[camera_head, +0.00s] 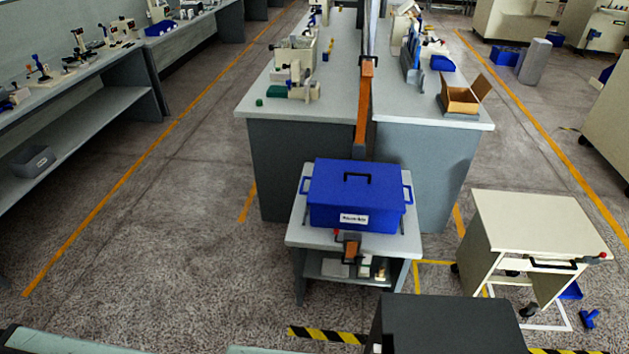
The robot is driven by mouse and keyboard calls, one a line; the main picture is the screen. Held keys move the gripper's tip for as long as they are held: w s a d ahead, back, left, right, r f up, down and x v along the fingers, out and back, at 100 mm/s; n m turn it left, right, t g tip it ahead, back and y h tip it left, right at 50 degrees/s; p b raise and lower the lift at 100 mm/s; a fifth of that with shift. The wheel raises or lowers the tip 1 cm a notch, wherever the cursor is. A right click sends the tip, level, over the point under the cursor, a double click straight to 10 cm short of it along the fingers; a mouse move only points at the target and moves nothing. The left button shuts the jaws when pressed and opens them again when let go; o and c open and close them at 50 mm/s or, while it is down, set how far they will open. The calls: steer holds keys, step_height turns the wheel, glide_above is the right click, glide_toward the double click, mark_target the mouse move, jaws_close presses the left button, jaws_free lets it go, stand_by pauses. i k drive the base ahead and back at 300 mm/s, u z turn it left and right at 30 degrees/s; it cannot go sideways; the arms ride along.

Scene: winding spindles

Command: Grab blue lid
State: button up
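A blue box (352,217) with a white label on its front stands on a small grey table in the middle of the view. The blue lid (332,178) lies on top of the box, apparently flat and closed. A black handle (357,178) stands up from the middle of the lid. Blue side handles show at the left and right of the box. The inside of the box is hidden. I cannot make out my gripper in this view, and nothing is seen gripping the lid.
The small table (299,235) stands against a long grey workbench (430,150). An orange upright bar (363,105) is behind the box. A cream cart (530,220) stands to the right. A dark block (450,325) is in front. Open floor (170,240) lies left.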

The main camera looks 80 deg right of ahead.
mark_target(343, 183)
steer(key=i, duration=1.4)
steer(key=z, duration=3.3)
steer(key=i, duration=1.5)
steer(key=u, duration=0.05)
